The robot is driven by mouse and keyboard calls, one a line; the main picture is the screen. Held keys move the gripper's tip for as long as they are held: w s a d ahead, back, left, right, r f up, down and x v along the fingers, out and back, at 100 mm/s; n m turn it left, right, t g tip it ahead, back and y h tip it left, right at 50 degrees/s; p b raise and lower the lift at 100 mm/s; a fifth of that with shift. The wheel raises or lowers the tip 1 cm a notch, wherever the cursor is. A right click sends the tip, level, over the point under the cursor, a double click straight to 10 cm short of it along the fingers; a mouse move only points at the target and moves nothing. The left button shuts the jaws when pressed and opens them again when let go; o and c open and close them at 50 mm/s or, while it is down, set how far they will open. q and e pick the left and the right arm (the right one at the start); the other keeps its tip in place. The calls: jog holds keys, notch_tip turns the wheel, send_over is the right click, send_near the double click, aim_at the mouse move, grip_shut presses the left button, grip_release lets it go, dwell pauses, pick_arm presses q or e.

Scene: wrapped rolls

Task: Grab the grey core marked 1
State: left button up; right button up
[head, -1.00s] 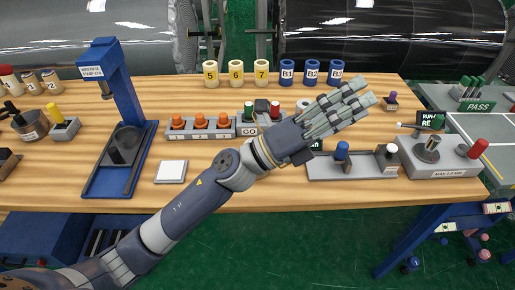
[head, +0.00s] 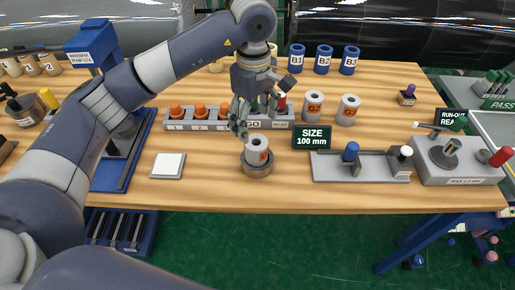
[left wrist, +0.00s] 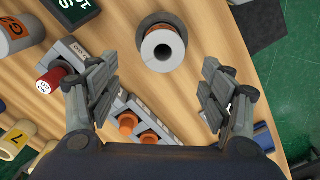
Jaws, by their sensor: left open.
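The grey core (head: 257,148) with an orange label stands upright in a round brown-grey holder (head: 257,170) near the table's front middle; its marking is too small to read surely. My left gripper (head: 260,112) points down, open and empty, just above and behind this core. In the left wrist view, the core (left wrist: 162,48) shows end-on, its hole facing the camera, ahead of the spread fingers (left wrist: 160,88) and apart from them. Two other grey cores, one marked G2 (head: 314,106) and another (head: 349,109), stand to the right. My right gripper is not in view.
A row of orange-knobbed blocks (head: 198,120) lies behind and left of the core. A SIZE 100 mm display (head: 312,137) and a grey fixture with a blue knob (head: 350,165) stand to the right. A white pad (head: 168,165) lies left. The table front edge is close.

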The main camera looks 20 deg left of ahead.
aim_at(256, 141)
pick_arm(q)
notch_tip(256, 141, down, 5)
jog(key=shift+s+r+p, duration=0.1)
jog(key=shift+r+p, duration=0.1)
jog(key=shift+p, duration=0.25)
jog(key=f, duration=0.1)
jog(key=f+p, duration=0.1)
jog(key=f, duration=0.1)
jog(key=f+p, duration=0.1)
jog(key=shift+s+d+f, duration=0.25)
jog(key=shift+d+f, duration=0.05)
jog(key=shift+f, duration=0.4)
jog(key=shift+c, duration=0.6)
jog(key=c, duration=1.1)
